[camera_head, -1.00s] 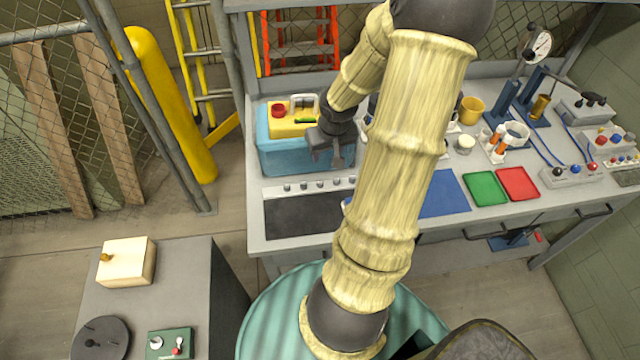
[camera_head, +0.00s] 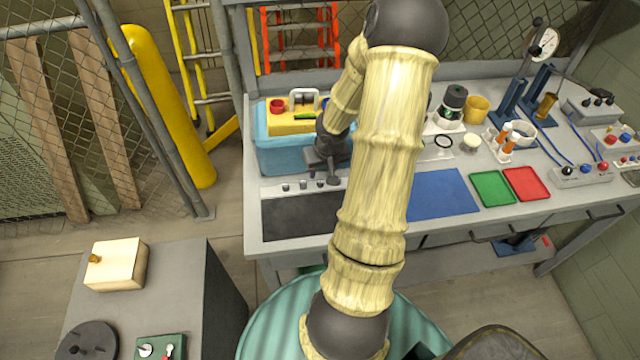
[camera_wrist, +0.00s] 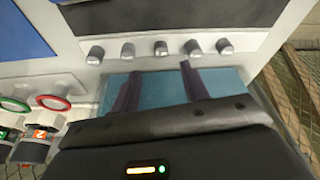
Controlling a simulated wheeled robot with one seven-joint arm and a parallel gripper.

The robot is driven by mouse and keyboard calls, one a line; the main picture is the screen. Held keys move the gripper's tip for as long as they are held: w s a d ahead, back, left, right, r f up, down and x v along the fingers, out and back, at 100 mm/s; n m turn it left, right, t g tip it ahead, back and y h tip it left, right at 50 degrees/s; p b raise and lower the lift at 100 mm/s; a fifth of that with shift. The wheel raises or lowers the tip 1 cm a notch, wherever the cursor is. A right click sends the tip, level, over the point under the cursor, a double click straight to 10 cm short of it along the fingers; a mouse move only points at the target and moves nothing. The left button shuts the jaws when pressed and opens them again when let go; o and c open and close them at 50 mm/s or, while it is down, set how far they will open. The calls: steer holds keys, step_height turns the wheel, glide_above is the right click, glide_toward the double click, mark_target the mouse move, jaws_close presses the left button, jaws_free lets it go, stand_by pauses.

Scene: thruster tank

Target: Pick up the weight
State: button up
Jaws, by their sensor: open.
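I cannot tell for sure which object is the weight. Small grey metal cylinders (camera_head: 286,187) stand in a row on the pale strip behind a black panel (camera_head: 300,214); they could be weights or knobs. The row also shows in the wrist view (camera_wrist: 161,48), just beyond my fingertips. My gripper (camera_head: 331,180) is open and empty, beside the front of the blue tank and near that row. Its two dark fingers are spread apart in the wrist view (camera_wrist: 159,69), with nothing visible between them. My arm hides part of the bench.
The blue tank (camera_head: 280,155) with a yellow top (camera_head: 290,122) stands behind my gripper. A blue mat (camera_head: 440,194), green tray (camera_head: 492,188) and red tray (camera_head: 526,183) lie to the right. A grey cabinet (camera_head: 185,285) stands at the lower left.

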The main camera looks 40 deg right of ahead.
mark_target(320, 181)
steer(key=shift+s+a+b+x, duration=0.15)
steer(key=shift+b+x, duration=0.65)
steer(key=shift+x, duration=0.55)
steer(key=shift+s+a+b+x, duration=0.15)
steer(key=shift+b+x, duration=0.65)
steer(key=shift+x, duration=0.5)
jaws_close()
